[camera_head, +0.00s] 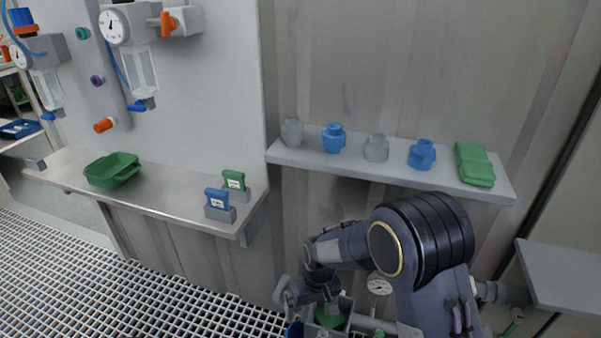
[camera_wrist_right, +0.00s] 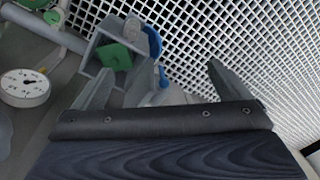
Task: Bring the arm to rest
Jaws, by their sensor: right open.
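My right arm comes in from the lower right of the head view, bent, with its gripper (camera_head: 328,304) low and pointing down near the bottom edge. In the right wrist view my right gripper (camera_wrist_right: 161,85) has its two fingers wide apart, with nothing held between them. Beyond the fingers is a grey open housing (camera_wrist_right: 103,43) with a green block (camera_wrist_right: 114,57) and a blue part (camera_wrist_right: 152,42) beside it. The head view also shows a green piece (camera_head: 330,318) just below the gripper. My left gripper is not in view.
A pressure gauge (camera_wrist_right: 24,87) and grey pipes lie close to the gripper. A wall shelf (camera_head: 398,178) above the arm carries several vessels and a green pack (camera_head: 474,164). A left shelf (camera_head: 160,195) holds a green tray (camera_head: 112,170). White grating (camera_head: 120,275) covers the floor.

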